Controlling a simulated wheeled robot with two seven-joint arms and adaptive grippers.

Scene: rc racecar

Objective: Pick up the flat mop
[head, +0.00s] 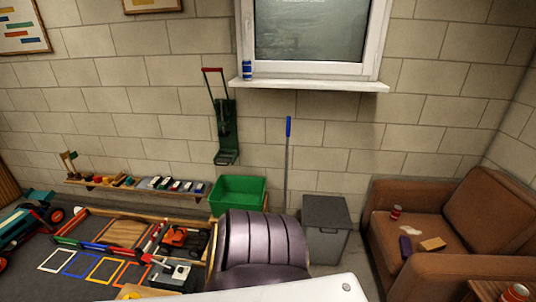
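The flat mop (287,165) stands upright against the block wall, below the window. Its handle has a blue grip at the top and a thin grey-blue pole. The lower end of the pole and the mop head are hidden behind the dark padded seat back and the grey bin. Neither of my grippers is in view.
A dark padded seat back (262,250) stands in front of the mop. A grey lidded bin (326,220) is to its right, a green crate (238,190) to its left. A brown sofa (490,212) fills the right. Toy track and vehicles cover the left floor.

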